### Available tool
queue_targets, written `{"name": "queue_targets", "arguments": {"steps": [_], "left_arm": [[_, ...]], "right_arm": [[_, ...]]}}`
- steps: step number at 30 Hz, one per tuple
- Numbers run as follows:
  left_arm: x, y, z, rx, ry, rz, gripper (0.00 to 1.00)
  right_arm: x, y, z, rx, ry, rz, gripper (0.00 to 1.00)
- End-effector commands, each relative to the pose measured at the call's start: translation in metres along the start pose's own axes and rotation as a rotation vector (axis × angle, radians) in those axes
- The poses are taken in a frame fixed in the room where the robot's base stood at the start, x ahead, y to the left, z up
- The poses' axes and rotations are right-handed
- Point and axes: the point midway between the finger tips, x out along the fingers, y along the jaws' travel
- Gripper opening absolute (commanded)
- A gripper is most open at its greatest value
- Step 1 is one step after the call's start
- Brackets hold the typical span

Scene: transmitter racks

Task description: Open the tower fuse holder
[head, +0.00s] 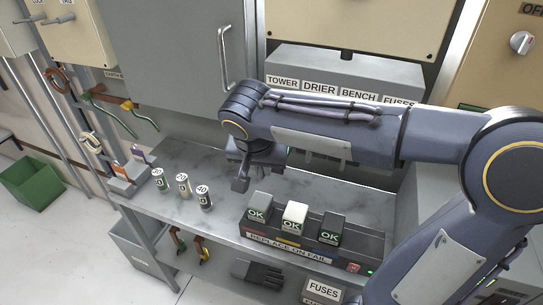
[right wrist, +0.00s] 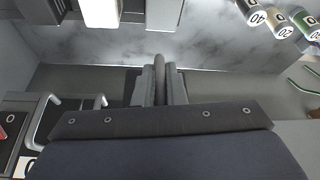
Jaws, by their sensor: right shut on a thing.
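The TOWER label (head: 283,82) is at the left end of the grey fuse box (head: 330,66). The tower fuse holder below it is hidden by my right arm in the head view. My right gripper (head: 240,182) points down at the left end of the box, above the back of the bench. In the right wrist view its fingers (right wrist: 160,85) are closed around a narrow grey piece (right wrist: 159,68), apparently the tower holder's handle. How far the holder is open cannot be told. My left gripper is not in view.
Several fuses, including a white one (head: 183,184), stand on the marbled bench (head: 225,212). The fuse tester (head: 290,240) with OK blocks is at the front right. A pale handle (right wrist: 40,118) of a neighbouring holder is close beside the gripper. A grey cabinet door (head: 175,60) stands left.

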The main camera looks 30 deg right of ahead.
Motion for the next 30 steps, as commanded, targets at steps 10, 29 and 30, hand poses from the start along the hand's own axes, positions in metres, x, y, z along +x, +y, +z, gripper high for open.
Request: {"name": "queue_targets", "arguments": {"steps": [10, 29, 30], "left_arm": [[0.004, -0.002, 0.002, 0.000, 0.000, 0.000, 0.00], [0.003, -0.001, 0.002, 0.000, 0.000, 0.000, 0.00], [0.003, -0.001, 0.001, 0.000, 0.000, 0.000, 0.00]], "right_arm": [[-0.008, -0.006, 0.016, -0.001, 0.004, -0.010, 0.00], [-0.015, -0.004, 0.015, 0.000, 0.004, -0.005, 0.31], [-0.020, -0.004, 0.015, 0.000, 0.005, -0.006, 0.31]]}}
